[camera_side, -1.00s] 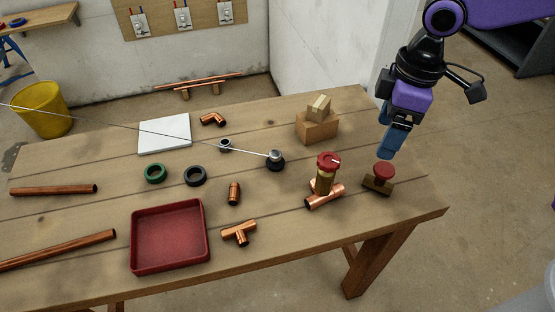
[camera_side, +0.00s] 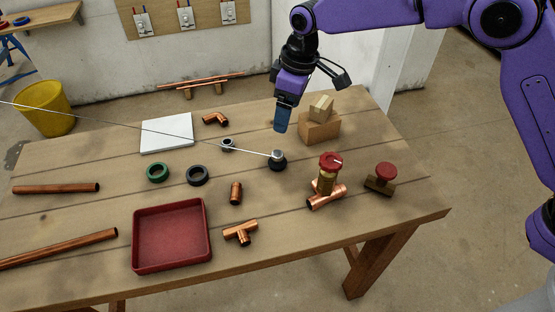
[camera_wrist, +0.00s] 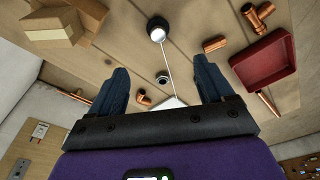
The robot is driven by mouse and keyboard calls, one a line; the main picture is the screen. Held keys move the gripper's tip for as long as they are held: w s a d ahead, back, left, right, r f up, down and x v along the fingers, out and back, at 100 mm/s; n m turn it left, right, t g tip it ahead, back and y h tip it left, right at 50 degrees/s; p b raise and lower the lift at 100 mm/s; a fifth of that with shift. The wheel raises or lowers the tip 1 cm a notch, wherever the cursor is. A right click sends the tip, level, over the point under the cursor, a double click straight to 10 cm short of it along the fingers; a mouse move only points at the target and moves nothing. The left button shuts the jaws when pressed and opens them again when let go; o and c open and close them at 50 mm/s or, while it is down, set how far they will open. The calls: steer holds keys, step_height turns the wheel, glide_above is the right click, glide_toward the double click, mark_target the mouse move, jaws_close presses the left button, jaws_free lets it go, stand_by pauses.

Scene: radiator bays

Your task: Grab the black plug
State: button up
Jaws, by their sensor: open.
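The black plug (camera_side: 278,163) stands on the table with a pale round top. A thin straight pale line, like a rod or wire, runs from it toward the far left. In the wrist view the plug (camera_wrist: 157,30) lies beyond the fingertips, near the top edge, with the line running down between the fingers. My gripper (camera_side: 282,130) is open and empty, above the table behind the plug and apart from it. In the wrist view both blue fingers of my gripper (camera_wrist: 160,66) show, spread wide. A small grey and dark ring-like piece (camera_wrist: 162,78) shows between them.
A wooden block stack (camera_side: 319,126) stands close right of my gripper. A red-handled valve (camera_side: 328,178) and a second red-knobbed piece (camera_side: 384,178) stand front right. A red tray (camera_side: 171,236), copper fittings, a green ring (camera_side: 157,172) and a black ring (camera_side: 197,175) lie left.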

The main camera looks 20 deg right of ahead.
glide_toward(278, 154)
steer(key=f, duration=0.5)
steer(key=shift+w+a+f, duration=0.15)
steer(key=shift+a+f, duration=0.05)
steer(key=shift+a, duration=0.2)
steer(key=shift+w+a+f, duration=0.1)
steer(key=shift+w+f, duration=0.05)
steer(key=shift+f, duration=0.8)
steer(key=shift+w+a+f, duration=0.1)
steer(key=shift+f, duration=0.85)
steer(key=shift+w+a+f, duration=0.1)
steer(key=shift+w+f, duration=0.05)
steer(key=shift+f, duration=0.8)
steer(key=c, duration=1.1)
